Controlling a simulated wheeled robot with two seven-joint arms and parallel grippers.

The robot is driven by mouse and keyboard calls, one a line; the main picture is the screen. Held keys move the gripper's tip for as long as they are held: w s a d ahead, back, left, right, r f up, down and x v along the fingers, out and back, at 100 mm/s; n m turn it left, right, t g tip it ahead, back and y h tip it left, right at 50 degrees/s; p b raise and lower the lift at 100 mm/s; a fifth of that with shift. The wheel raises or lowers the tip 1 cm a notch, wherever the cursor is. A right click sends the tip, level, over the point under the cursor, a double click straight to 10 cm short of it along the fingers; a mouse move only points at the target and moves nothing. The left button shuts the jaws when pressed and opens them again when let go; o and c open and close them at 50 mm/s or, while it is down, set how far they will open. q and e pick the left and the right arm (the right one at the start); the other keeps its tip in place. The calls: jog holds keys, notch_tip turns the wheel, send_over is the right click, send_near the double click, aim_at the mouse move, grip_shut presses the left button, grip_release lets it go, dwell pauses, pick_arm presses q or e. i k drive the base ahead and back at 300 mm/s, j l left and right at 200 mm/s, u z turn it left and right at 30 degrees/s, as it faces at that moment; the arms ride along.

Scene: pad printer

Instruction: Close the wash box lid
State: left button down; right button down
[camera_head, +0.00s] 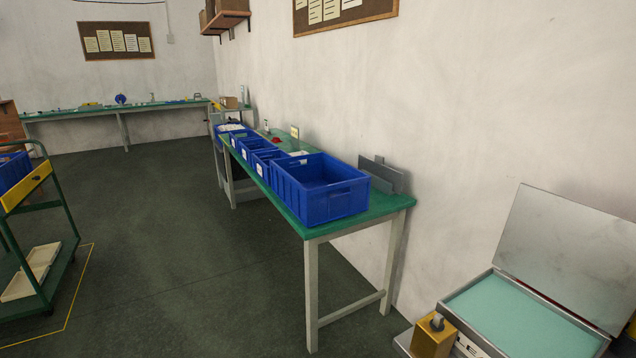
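The wash box (515,318) stands at the lower right of the head view, close to the wall. It is a metal box with a pale teal surface inside. Its grey metal lid (572,258) stands open, tilted up and back towards the wall. The box's lower part is cut off by the frame's bottom edge. Neither of my grippers shows in this view.
A green-topped table (385,207) with several blue bins (318,190) stands along the wall. A yellow block (433,336) sits left of the wash box. A green cart (62,262) is at the left. The dark floor (185,230) between is clear.

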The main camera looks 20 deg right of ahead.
aim_at(582, 257)
jog(key=i+z, duration=0.25)
jog(key=z, duration=0.2)
jog(key=i+j+z, duration=0.25)
jog(key=z, duration=0.15)
jog(key=i+j+z, duration=0.25)
jog(key=z, duration=0.2)
jog(key=i+j+z, duration=0.15)
jog(key=j+z, duration=0.15)
jog(key=z, duration=0.15)
